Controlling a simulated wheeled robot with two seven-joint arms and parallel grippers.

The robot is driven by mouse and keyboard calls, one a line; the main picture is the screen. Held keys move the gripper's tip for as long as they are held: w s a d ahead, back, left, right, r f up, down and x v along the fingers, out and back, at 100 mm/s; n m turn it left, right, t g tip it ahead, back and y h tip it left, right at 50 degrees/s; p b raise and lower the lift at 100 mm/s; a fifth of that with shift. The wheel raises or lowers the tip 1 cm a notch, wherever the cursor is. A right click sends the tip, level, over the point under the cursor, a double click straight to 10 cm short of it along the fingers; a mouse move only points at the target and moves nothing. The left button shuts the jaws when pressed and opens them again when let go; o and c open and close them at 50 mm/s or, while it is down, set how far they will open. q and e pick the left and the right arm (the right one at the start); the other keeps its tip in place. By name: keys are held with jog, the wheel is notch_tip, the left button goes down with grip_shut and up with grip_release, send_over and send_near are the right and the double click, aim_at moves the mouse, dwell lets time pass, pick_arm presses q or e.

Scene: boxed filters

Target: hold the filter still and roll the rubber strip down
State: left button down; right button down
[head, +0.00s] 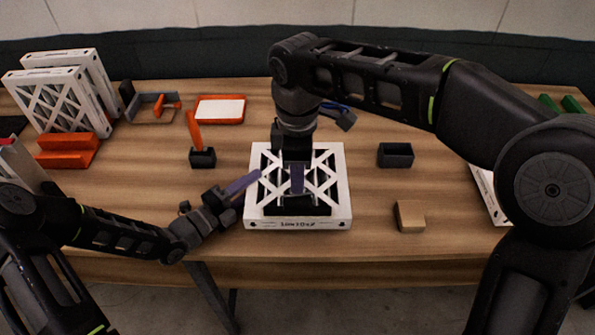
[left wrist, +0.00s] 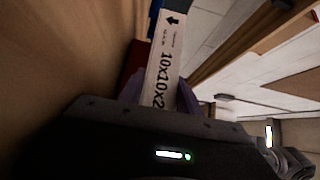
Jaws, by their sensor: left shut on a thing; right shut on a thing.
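The filter (head: 338,170) lies flat near the table's front edge, a white frame with a lattice over dark pleats. My left gripper (head: 250,181) is at its left side. In the left wrist view its purple fingers are shut on the filter's white side (left wrist: 163,75), marked 10x10x2. My right gripper (head: 297,188) points straight down over the filter's near middle, its fingers shut on a dark piece (head: 318,209). This piece lies along the filter's near edge; it may be the rubber strip, but fingers and shadow hide its shape.
An orange-handled tool (head: 195,130) stands in a black block at the left. A dark open box (head: 395,155) and a tan block (head: 410,216) are to the right. More filters (head: 65,95) stand back left, near an orange tray (head: 220,122) holding a white sheet.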

jog(key=shift+f, duration=0.4)
dwell(0.6)
jog(key=shift+r, duration=0.15)
jog(key=shift+r, duration=0.45)
dwell(0.3)
jog(key=shift+f, duration=0.6)
dwell(1.1)
jog(key=shift+r, duration=0.6)
jog(key=shift+f, duration=0.7)
dwell(1.0)
pick_arm(q)
jog(key=c, duration=0.7)
grip_release()
jog(key=shift+c, duration=0.2)
pick_arm(e)
jog(key=shift+s, duration=0.1)
